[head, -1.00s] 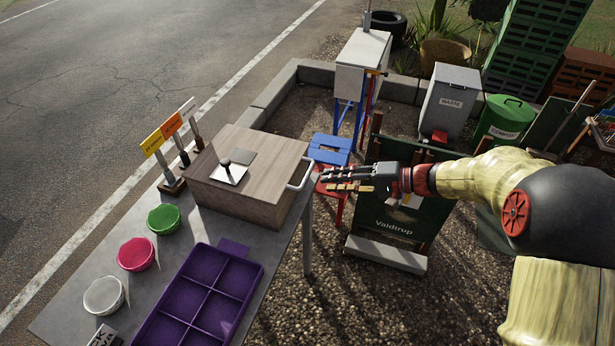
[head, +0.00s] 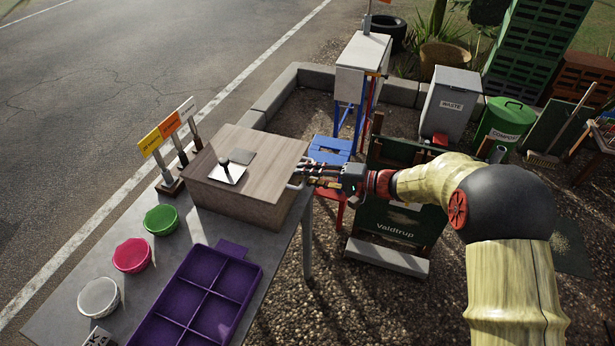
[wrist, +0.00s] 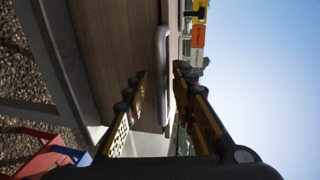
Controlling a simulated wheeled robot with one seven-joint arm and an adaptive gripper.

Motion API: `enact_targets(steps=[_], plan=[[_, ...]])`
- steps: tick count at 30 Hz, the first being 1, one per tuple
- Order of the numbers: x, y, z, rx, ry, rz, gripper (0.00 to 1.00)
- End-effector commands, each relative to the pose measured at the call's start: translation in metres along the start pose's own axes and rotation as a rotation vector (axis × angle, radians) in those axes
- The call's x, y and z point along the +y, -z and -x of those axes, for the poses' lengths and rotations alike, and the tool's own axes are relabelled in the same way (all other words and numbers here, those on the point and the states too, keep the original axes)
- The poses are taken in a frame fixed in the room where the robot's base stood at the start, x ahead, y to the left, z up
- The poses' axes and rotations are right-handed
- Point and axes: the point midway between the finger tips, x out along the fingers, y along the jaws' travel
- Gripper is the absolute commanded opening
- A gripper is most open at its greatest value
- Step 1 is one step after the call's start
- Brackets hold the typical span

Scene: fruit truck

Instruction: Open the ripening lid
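The ripening box (head: 240,205) is a wood-grain box on the grey table, and its wooden lid (head: 270,160) is down. A pale bar handle (head: 296,183) sits on its right side, partly hidden by my gripper (head: 301,173). In the wrist view, the handle (wrist: 163,50) runs between the two fingers of my gripper (wrist: 160,70). The fingers are apart, with gaps visible to the handle, so the gripper is open around it. The box's wood face (wrist: 115,45) fills the left of that view.
A purple divided tray (head: 238,246) and green, pink and white bowls (head: 161,219) stand on the grey table (head: 70,312). Label signs (head: 170,125) stand behind the box. A blue stool (head: 328,150) and a green Valdtrup board (head: 395,225) stand close beside my arm.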

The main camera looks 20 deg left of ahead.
Motion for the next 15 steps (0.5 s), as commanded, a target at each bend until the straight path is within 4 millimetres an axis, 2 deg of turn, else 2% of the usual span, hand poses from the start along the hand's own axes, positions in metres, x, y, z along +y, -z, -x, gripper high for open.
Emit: enact_targets(steps=[6,15], plan=[[-0.0003,0.0,0.0,0.0,0.0,0.0,0.25],[-0.0002,-0.0001,0.0001,0.0,0.0,0.0,0.08]])
